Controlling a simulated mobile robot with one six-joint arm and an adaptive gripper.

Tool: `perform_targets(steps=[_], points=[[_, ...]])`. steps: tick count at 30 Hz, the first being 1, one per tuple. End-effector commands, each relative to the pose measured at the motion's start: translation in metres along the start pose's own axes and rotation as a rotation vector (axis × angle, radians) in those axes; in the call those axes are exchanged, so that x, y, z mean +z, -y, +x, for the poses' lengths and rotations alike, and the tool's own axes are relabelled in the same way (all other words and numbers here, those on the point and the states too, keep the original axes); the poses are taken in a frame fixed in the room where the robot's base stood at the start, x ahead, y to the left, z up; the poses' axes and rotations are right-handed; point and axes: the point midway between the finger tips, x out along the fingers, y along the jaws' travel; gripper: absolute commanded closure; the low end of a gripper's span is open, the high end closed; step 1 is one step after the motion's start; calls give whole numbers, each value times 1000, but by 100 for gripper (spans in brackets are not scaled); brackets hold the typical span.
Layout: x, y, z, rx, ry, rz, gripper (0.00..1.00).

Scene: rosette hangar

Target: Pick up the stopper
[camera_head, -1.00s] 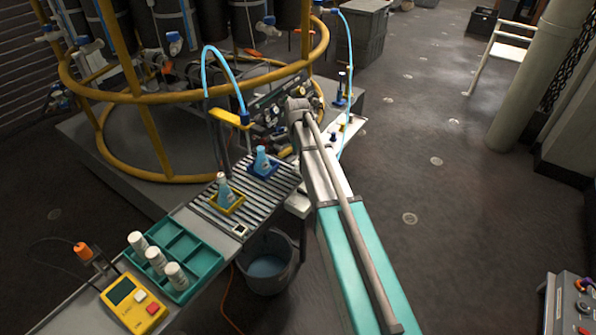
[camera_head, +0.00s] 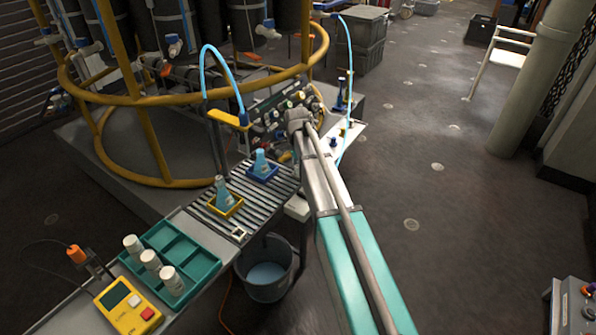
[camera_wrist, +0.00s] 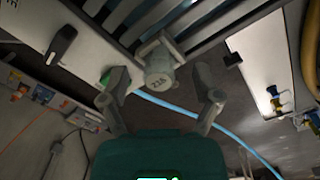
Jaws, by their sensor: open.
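I cannot pick out the stopper for certain. In the wrist view a pale grey rounded piece with a dark printed number (camera_wrist: 159,70) shows between the fingers of my gripper (camera_wrist: 162,84). The gripper is open, with one finger on each side of this piece, and I cannot tell its distance from it. A black upright piece (camera_wrist: 62,43) stands on a white surface at the upper left of the wrist view. In the head view my arm hides the gripper. A small dark blue piece (camera_head: 333,141) stands on the white bench right of the arm's end.
Two blue flasks, one in a yellow holder (camera_head: 226,207) and one in a blue holder (camera_head: 263,172), stand on the roller conveyor (camera_head: 252,210). A green tray (camera_head: 190,258) holds white bottles. A bucket (camera_head: 265,270) sits below. Blue hoses arch nearby.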

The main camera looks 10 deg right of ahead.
Motion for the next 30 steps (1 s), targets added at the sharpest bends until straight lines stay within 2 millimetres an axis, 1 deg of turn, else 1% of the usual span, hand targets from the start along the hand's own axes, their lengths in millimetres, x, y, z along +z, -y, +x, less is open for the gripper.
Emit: perform_targets(steps=[1,2,3,11,12,23,30], points=[[0,0,0,0,0,0,19],[0,0,0,0,0,0,23],[0,0,0,0,0,0,30],[0,0,0,0,0,0,78],[0,0,0,0,0,0,86],[0,0,-1,0,0,0,87],[0,0,-8,0,0,0,87]])
